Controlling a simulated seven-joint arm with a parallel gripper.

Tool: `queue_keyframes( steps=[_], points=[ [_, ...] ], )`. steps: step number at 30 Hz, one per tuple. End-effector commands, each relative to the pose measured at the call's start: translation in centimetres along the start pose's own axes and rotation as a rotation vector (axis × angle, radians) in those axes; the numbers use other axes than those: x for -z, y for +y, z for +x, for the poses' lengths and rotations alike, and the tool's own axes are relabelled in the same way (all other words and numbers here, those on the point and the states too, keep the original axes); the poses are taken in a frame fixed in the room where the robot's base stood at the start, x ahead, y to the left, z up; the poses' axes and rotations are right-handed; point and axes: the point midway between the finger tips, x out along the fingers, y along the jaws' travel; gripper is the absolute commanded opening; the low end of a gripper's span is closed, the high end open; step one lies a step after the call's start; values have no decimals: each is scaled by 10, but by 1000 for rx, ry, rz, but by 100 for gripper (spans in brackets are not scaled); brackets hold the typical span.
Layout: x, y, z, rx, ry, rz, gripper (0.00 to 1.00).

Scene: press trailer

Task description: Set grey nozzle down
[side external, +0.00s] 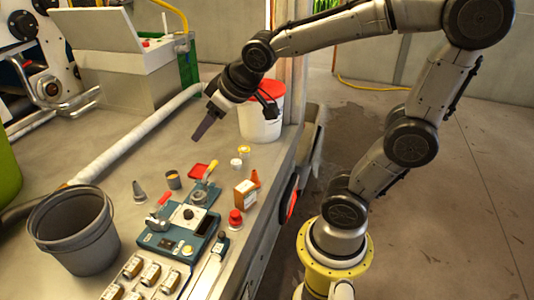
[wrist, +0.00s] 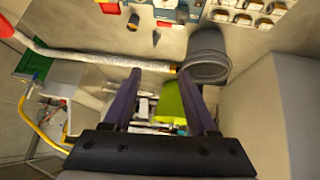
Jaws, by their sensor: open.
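The grey nozzle (side external: 139,192) is a small dark grey cone standing upright on the bench top, between the grey bucket and a short dark cylinder. In the wrist view the nozzle (wrist: 156,38) is small, near the top, beyond my fingertips. My gripper (side external: 200,134) is raised above the far part of the bench, right of and behind the nozzle, clear of it. In the wrist view my gripper (wrist: 159,75) shows two fingers spread apart with nothing held between them.
A blue fixture (side external: 180,233) stands near the nozzle, with a red scoop (side external: 201,171) behind it. The grey bucket (side external: 75,235) is at left and a white tub (side external: 261,115) with a red lid at the bench edge. A pale hose (side external: 130,138) crosses the bench.

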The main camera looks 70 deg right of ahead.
Motion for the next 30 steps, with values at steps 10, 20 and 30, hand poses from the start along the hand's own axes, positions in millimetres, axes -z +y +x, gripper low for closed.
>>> queue_keyframes(
  steps=[10, 20, 30],
  points=[
    [-118, -27, -72, 94, -150, 11, 58],
    [-129, -29, -76, 103, -168, 10, 58],
    [-128, -29, -75, 102, -167, 10, 58]
  ],
)
